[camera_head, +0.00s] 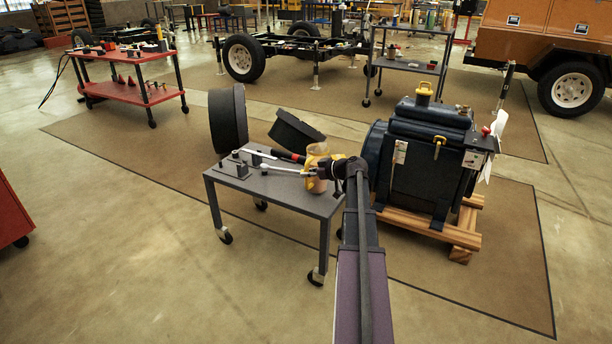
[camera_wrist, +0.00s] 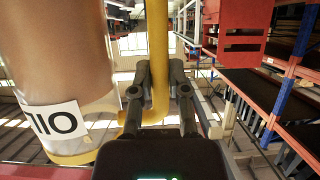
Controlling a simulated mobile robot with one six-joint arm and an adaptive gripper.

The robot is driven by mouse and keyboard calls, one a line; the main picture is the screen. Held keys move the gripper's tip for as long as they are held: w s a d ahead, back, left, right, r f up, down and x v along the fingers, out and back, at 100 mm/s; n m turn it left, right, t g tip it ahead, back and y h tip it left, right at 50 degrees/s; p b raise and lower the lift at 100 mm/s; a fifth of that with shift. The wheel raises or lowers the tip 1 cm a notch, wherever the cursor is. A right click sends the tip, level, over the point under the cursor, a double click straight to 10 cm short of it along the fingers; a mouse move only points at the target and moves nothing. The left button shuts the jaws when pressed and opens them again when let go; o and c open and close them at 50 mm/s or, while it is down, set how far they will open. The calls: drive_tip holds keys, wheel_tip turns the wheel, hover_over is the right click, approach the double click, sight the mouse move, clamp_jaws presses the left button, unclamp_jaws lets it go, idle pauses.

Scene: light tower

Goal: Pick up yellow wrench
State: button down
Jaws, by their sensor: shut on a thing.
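In the head view my gripper (camera_head: 329,168) is at the right end of the small grey cart (camera_head: 300,197).
Beside my gripper on the cart lie a silver wrench (camera_head: 285,170) and a red-and-black tool (camera_head: 289,156). Black round parts (camera_head: 229,118) stand at its back. A blue engine (camera_head: 418,165) on a wooden pallet is close right. Open floor lies left of the cart.

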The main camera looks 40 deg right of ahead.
drive_tip(key=shift+r+p, duration=1)
drive_tip(key=shift+r, duration=0.2)
drive_tip(key=s+d+r+p, duration=0.1)
drive_tip(key=s+d, duration=0.1)
drive_tip(key=s, duration=1.3)
drive_tip(key=shift+s+d+r, duration=0.2)
drive_tip(key=shift+s+d, duration=0.05)
drive_tip(key=shift+d, duration=0.15)
drive_tip(key=shift+s, duration=0.15)
drive_tip(key=shift+r+p, duration=0.15)
drive_tip(key=shift+p, duration=0.2)
wheel_tip(320, 180, up, 6)
drive_tip(key=p, duration=0.6)
drive_tip(key=shift+w, duration=0.2)
idle(0.5)
